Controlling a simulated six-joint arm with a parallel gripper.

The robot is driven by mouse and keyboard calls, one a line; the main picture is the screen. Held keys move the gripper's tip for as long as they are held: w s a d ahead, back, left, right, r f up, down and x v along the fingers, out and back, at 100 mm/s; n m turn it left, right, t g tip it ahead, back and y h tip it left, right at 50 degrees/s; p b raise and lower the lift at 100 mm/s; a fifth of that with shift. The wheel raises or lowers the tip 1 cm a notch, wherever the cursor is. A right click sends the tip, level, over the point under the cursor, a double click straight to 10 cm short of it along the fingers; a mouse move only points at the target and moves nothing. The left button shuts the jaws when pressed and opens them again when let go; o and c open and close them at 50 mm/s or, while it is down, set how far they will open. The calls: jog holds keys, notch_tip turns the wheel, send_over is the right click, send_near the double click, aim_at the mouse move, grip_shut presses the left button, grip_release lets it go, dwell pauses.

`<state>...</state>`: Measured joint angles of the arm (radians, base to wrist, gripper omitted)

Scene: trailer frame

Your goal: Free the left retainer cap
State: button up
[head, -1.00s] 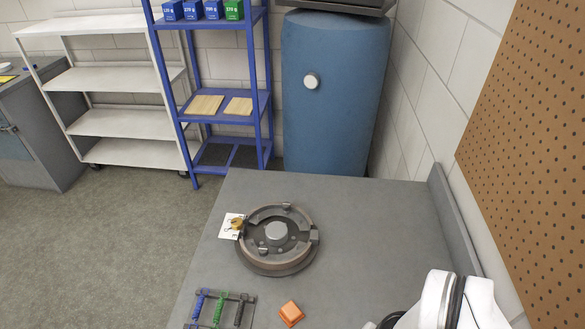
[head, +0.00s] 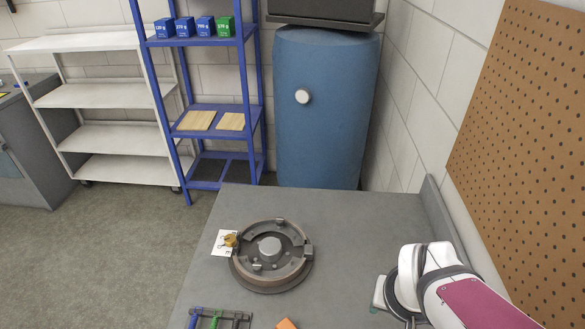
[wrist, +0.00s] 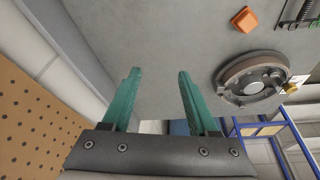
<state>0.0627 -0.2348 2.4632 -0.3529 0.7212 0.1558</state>
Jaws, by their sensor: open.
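A round brake assembly (head: 272,285) lies on the grey bench, with a pale round hub at its centre and small fittings on its face. It also shows at the right of the wrist view (wrist: 238,101). A small brass-coloured piece (head: 231,240) sits at its left edge, over a white card (head: 219,243). The left retainer cap is too small to tell apart from the other fittings. My gripper (wrist: 158,72) has two teal fingers, open with nothing between them. In the wrist view it is apart from the assembly. The fingers are not clear in the head view.
An orange block (head: 286,323) and a rack with blue, green and dark coiled tools (head: 217,319) lie at the bench's front. A raised edge and pegboard (head: 525,150) bound the right side.

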jog(key=w+d+f+n+t, duration=0.2)
jog(key=w, duration=0.7)
jog(key=n+t+y, duration=0.4)
jog(key=n+y, duration=0.6)
jog(key=y, duration=0.1)
send_near(281, 221)
jog(key=x, duration=0.9)
jog(key=shift+w, duration=0.1)
grip_shut()
